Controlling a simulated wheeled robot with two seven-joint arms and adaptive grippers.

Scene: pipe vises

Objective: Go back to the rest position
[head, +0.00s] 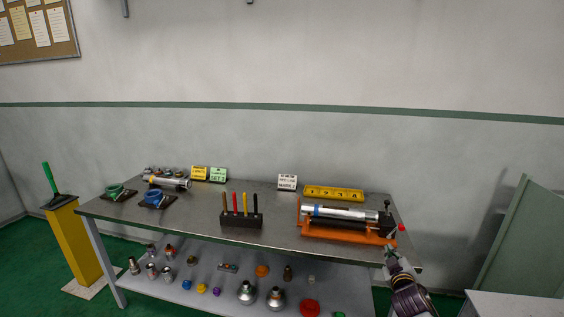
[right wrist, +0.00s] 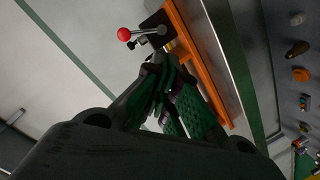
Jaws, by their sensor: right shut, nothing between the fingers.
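My right gripper (head: 391,255) is at the right end of the metal table (head: 270,207), close to the orange pipe vise (head: 345,234). In the right wrist view its green-padded fingers (right wrist: 166,88) are together with nothing seen between them. The vise's lever with a red knob (head: 402,228) stands just above the gripper; the knob also shows in the right wrist view (right wrist: 124,34). I cannot tell whether the fingers touch the vise. A silver pipe (head: 340,212) with a blue band lies along the vise. My left gripper does not show.
A dark block with several coloured markers (head: 241,219) stands mid-table. Blue (head: 157,199) and green (head: 117,192) clamps sit at the left. Several fittings lie on the lower shelf (head: 210,301). A green panel (head: 520,240) and a grey surface (head: 515,304) are at the right.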

